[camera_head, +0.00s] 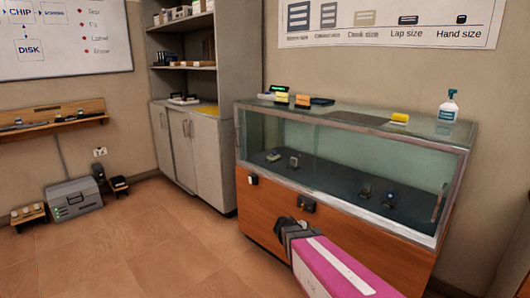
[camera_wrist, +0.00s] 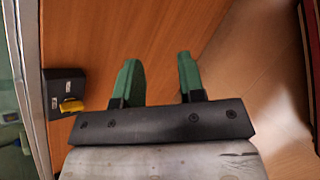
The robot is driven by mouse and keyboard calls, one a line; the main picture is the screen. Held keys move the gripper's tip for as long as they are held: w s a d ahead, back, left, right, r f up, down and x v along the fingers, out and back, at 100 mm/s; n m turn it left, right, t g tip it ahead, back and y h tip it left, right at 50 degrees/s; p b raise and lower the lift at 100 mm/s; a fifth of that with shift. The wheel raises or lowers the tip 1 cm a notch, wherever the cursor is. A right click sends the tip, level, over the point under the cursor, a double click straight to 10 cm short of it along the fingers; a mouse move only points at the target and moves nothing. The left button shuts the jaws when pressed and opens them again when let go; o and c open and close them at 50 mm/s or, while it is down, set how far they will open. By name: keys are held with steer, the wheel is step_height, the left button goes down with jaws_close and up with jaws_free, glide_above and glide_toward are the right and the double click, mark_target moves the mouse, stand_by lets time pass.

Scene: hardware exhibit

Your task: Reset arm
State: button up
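My arm (camera_head: 335,270), pink with a white stripe, reaches up from the bottom of the head view in front of the display case (camera_head: 330,218). Its dark grey end is close to the case's wooden front. In the wrist view my gripper (camera_wrist: 157,65) shows two green fingers standing well apart, with nothing between them. Wooden panel lies behind the fingers. A small black box with a yellow part (camera_wrist: 66,92) is fixed to the panel, left of the fingers and apart from them. In the head view the fingers cannot be made out clearly.
On the glass case top stand a spray bottle (camera_head: 449,106), a yellow block (camera_head: 400,118) and several small items at the left end. Shelves with a cabinet (camera_head: 190,148) stand behind left. A grey box (camera_head: 74,199) sits on the floor. The tiled floor (camera_head: 140,245) at left is clear.

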steer(key=s+a+r+m+g+y, duration=0.1)
steer(key=s+m+g+y, duration=0.3)
steer(key=s+m+y, duration=0.6)
steer(key=shift+s+a+r+m, duration=0.2)
steer(key=shift+s+a+m, duration=0.25)
steer(key=shift+s+m, duration=1.5)
steer(key=shift+w+m, duration=0.25)
